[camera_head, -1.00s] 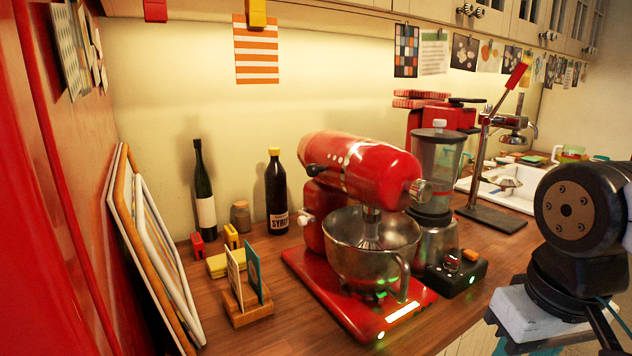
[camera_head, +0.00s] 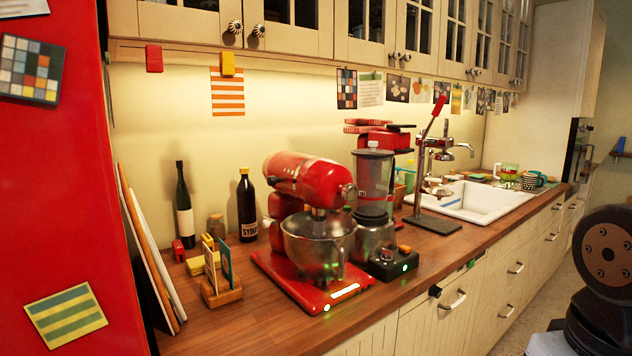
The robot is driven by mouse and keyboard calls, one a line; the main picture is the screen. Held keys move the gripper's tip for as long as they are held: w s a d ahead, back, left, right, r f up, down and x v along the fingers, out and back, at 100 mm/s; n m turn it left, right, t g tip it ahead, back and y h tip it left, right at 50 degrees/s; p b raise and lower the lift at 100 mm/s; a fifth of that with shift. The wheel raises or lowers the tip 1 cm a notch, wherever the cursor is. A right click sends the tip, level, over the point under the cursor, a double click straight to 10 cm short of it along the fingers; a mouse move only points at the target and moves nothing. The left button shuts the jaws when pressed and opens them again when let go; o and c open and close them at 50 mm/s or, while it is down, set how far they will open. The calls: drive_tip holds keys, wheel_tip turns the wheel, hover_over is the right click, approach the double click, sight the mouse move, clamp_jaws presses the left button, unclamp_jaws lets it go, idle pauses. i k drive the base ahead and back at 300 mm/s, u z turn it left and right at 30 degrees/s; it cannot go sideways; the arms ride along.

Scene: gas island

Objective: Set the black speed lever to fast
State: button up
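The red stand mixer (camera_head: 310,180) stands on the wooden counter with its metal bowl (camera_head: 318,244) under the head. A small black lever (camera_head: 272,180) shows on the left side of the mixer head; its exact setting is too small to tell. A pale knob (camera_head: 267,222) sits lower, on the mixer's column. A green light and a lit strip glow on the red base. My gripper is not in view; only a dark part of my arm shows at the right edge, apart from the mixer.
A blender (camera_head: 373,190) stands close right of the mixer. A dark syrup bottle (camera_head: 246,205) and a wooden card holder (camera_head: 222,294) are on its left. Boards lean by the red wall. A lever press (camera_head: 433,222) and white sink (camera_head: 478,200) lie farther right. Cabinets hang above.

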sight(271, 180)
drive_tip(key=z, duration=0.65)
drive_tip(key=i, duration=0.75)
drive_tip(key=u, duration=2.3)
drive_tip(key=i, duration=0.5)
drive_tip(key=u, duration=0.05)
